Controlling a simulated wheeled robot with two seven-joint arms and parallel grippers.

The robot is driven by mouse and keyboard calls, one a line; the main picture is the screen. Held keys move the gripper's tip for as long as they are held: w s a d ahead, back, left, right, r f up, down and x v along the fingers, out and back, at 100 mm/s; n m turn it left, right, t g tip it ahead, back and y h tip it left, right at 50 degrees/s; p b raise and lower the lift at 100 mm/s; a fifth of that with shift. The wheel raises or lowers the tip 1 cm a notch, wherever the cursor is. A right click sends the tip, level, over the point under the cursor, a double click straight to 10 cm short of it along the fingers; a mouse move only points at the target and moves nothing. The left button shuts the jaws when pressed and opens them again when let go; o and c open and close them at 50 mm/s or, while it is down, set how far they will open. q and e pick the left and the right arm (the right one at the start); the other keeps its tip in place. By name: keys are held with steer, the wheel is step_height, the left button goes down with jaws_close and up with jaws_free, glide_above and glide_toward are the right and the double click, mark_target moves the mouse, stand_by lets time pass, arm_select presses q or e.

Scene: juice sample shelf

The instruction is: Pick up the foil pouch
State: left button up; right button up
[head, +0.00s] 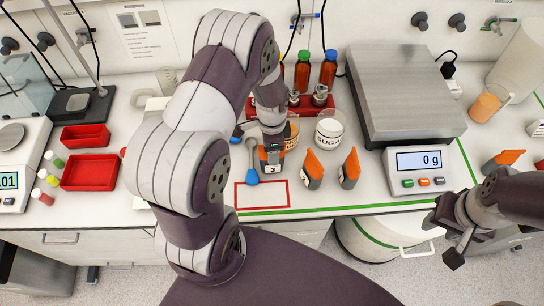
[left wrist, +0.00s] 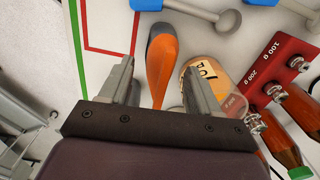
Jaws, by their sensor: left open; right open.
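An orange and dark grey pouch (left wrist: 162,66) lies between the spread fingers of my left gripper (left wrist: 160,72) in the left wrist view. The fingers stand on either side of it; I cannot tell if they touch it. In the head view my left gripper (head: 271,145) hides most of this pouch, and a dark face marked 3 (head: 272,168) shows below it. Two similar pouches (head: 313,167) (head: 349,168) stand to the right, and another (head: 503,160) at the far right. My right gripper (head: 444,238) is open and empty in front of the counter edge.
A jar with orange contents (left wrist: 207,85) is close beside the left gripper. A sugar jar (head: 330,130), spoons (head: 252,160) and a red weight rack (left wrist: 288,65) are near. A scale (head: 405,95) stands right. The red-outlined rectangle (head: 237,197) in front is clear.

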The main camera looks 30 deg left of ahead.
arm_select(q)
steer(key=shift+w+f, duration=0.1)
steer(key=shift+f, duration=1.05)
jaws_close()
steer(key=shift+r, duration=0.1)
